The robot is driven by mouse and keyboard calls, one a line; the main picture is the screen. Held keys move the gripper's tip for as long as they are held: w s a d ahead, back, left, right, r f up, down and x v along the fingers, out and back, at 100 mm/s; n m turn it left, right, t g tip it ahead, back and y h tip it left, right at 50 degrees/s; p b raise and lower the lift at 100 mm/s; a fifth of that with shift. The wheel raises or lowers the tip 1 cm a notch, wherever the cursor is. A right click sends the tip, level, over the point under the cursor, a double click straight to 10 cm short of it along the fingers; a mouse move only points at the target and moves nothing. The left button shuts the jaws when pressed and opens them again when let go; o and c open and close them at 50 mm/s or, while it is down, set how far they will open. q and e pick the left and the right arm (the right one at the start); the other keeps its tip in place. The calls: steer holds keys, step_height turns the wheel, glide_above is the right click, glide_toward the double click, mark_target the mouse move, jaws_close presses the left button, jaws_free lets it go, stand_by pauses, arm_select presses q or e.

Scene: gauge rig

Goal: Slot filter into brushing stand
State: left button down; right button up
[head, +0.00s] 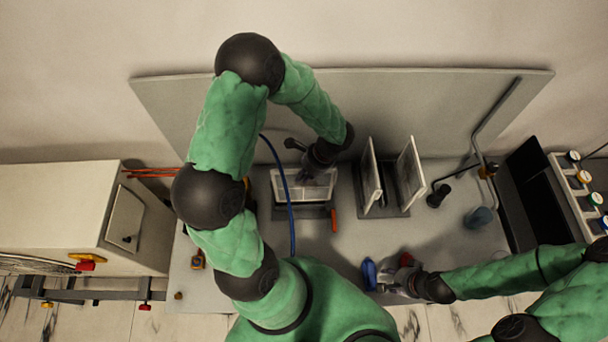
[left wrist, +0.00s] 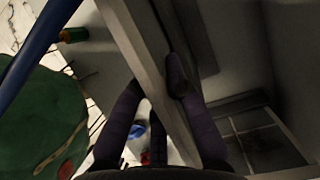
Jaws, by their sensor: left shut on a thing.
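A pale rectangular framed filter (head: 290,192) with a lighter mesh face is at the back of the bench, left of centre. My left gripper (head: 306,174) reaches down to its upper right part. In the left wrist view my left gripper (left wrist: 157,82) is shut on the filter's pale frame bar (left wrist: 143,45), one finger on each side. A dark base shows below the filter; I cannot tell whether the filter touches it. A stand (head: 386,211) with two upright pale panels is to the right. My right gripper (head: 397,274) is low near the front edge; its fingers are unclear.
A blue hose (head: 289,205) passes in front of the filter. An orange-handled tool (head: 334,220) lies near it. A blue object (head: 369,272) is beside my right gripper. A grey cabinet (head: 75,210) stands left and a dark bin (head: 538,190) right. Bench space in front is mostly clear.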

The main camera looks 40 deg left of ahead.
arm_select(q)
steer(key=shift+f+b, duration=2.1)
steer(key=shift+f, duration=0.05)
stand_by(0.7)
steer(key=c, duration=1.2)
jaws_free()
steer(key=v, duration=1.2)
